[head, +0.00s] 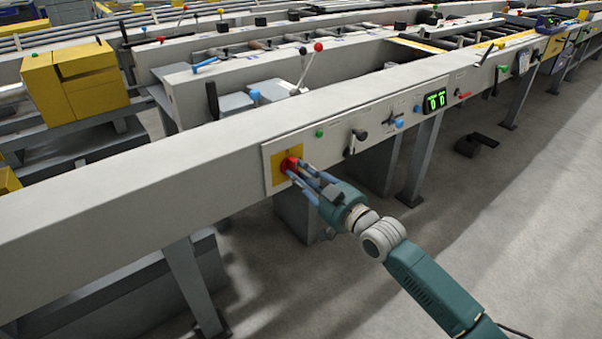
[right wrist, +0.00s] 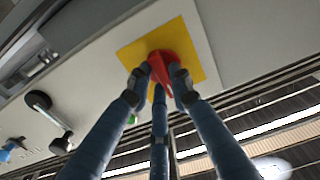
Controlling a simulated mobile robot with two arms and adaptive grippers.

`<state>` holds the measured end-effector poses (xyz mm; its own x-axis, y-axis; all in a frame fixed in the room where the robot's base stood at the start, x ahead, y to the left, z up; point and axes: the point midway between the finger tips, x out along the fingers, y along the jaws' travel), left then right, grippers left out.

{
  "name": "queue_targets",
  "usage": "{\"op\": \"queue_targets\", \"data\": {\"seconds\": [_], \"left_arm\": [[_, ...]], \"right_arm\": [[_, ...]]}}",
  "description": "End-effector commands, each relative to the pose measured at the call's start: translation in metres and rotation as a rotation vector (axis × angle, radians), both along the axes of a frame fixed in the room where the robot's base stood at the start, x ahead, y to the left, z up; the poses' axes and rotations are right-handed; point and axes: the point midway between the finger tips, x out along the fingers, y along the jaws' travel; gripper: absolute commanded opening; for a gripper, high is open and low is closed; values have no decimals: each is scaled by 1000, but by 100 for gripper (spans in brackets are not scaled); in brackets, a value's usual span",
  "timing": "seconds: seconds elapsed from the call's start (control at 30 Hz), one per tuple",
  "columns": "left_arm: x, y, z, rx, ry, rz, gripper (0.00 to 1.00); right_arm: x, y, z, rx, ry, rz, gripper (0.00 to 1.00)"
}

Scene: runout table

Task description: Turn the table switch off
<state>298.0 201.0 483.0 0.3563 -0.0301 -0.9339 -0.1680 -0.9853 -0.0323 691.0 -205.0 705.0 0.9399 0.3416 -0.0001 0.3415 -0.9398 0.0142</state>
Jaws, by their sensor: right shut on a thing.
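The table switch is a red knob (head: 289,164) on a yellow square plate (head: 275,170) on the front face of the long grey table (head: 180,170). My right gripper (head: 291,172) reaches it from the lower right, and its blue fingers are shut on the knob. In the right wrist view the red knob (right wrist: 162,66) sits between the fingertips (right wrist: 158,78), in front of the yellow plate (right wrist: 196,50). The fingertips hide part of the knob. My left gripper is not in view.
Right of the switch, the front face carries a green button (head: 319,133), a black-handled lever (head: 357,137), a blue knob (head: 398,123) and a green-lit display (head: 434,101). A yellow box (head: 75,80) stands behind at left. The floor at right (head: 500,220) is mostly clear.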

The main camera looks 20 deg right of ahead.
Motion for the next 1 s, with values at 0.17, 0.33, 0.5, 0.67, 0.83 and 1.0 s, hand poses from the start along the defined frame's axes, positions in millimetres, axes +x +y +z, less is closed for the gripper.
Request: {"op": "queue_targets", "data": {"seconds": [0.17, 0.33, 0.5, 0.67, 0.83, 1.0], "left_arm": [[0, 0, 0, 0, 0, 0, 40], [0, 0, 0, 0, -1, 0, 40], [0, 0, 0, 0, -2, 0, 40], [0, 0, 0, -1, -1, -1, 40], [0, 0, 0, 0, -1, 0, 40], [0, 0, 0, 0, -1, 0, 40]], "right_arm": [[0, 0, -2, -5, 3, 0, 0], [0, 0, -2, -4, 3, 0, 40], [0, 0, -1, -3, 1, 0, 40], [-3, -1, -1, -2, 2, 0, 40], [-22, -8, -2, -4, 3, 0, 40], [-56, -20, -3, -4, 4, 1, 40]]}}
